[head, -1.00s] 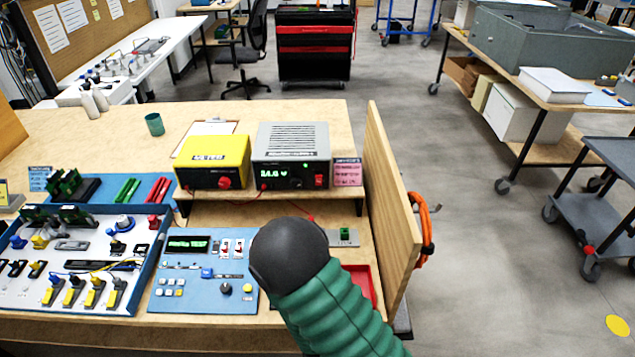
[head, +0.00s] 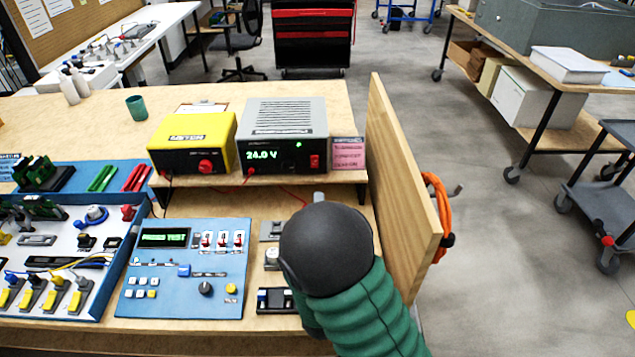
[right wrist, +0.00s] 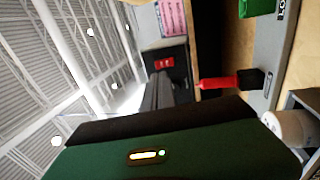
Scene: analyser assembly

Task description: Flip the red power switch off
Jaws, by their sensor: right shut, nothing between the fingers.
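The red power switch (head: 314,161) sits at the right end of the black front panel of the grey power supply (head: 285,118). The supply's green display reads 24.0 V. In the right wrist view the red switch (right wrist: 163,63) shows on its dark panel, just past the fingers. My right gripper (head: 318,196) is mostly hidden behind its dark rounded wrist. A grey tip shows below the switch and seems apart from it. In the right wrist view its dark fingers (right wrist: 158,88) are together and empty, pointing toward the panel. My left gripper is out of view.
The supply stands on a wooden shelf beside a yellow meter box (head: 193,140). A pink label (head: 348,153) is right of the switch. A tall wooden side panel (head: 402,165) bounds the right side. A blue test panel (head: 185,268) lies below the shelf.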

